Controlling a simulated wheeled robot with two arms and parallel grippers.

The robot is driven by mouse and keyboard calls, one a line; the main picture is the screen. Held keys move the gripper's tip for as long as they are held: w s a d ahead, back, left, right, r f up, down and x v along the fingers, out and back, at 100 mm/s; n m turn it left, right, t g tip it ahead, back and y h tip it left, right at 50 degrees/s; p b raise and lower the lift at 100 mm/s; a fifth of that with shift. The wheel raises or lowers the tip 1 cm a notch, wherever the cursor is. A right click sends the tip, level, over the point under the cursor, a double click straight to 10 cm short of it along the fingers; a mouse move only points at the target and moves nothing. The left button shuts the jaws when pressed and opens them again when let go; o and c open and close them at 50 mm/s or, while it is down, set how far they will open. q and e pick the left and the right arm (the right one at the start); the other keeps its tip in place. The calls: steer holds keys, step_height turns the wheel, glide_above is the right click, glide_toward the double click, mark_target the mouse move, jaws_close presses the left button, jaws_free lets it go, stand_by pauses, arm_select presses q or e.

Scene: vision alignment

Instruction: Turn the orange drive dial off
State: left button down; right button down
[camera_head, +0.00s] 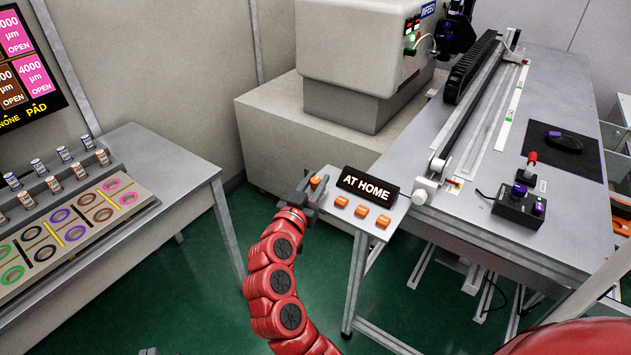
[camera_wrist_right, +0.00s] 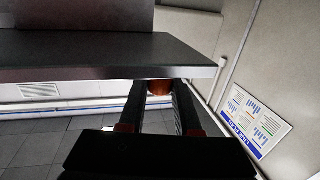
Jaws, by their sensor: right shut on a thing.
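A small grey panel (camera_head: 330,178) at the front of the machine table carries several orange dials in a row and a black AT HOME sign (camera_head: 367,187). My right gripper (camera_head: 311,188) is at the left end of the row, shut on the leftmost orange dial (camera_head: 316,182). In the right wrist view the orange dial (camera_wrist_right: 159,88) shows between the two dark fingers, under the edge of a dark panel. Two of the other orange dials (camera_head: 361,211) (camera_head: 383,221) stand free to the right. The dial's setting and any label cannot be read. My left gripper is not in view.
A machine table (camera_head: 560,90) with a linear rail and a joystick box (camera_head: 518,205) stands right. A side table (camera_head: 170,160) with coloured rings and small bottles stands left. Green floor lies between them. A wall poster (camera_wrist_right: 250,120) shows in the wrist view.

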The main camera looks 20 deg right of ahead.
steer(key=shift+d+n+t+y, duration=0.1)
steer(key=shift+n+t+y, duration=0.4)
steer(key=shift+y, duration=0.2)
steer(key=shift+r+n+t+y+p, duration=0.1)
steer(key=shift+n+t+y+p, duration=0.4)
steer(key=shift+n+y+p, duration=0.35)
steer(key=n+t+y+p, duration=0.1)
steer(key=n+y+p, duration=0.1)
steer(key=y+p, duration=0.2)
steer(key=n+t+y+p, duration=0.1)
steer(key=n+y+p, duration=0.2)
steer(key=p, duration=0.4)
steer(key=shift+r+y, duration=0.2)
steer(key=shift+y, duration=0.65)
steer(key=shift+f+n+y+p, duration=0.2)
steer(key=shift+n+y+p, duration=0.4)
steer(key=shift+p, duration=0.2)
steer(key=c, duration=0.6)
jaws_free()
steer(key=shift+f, duration=0.1)
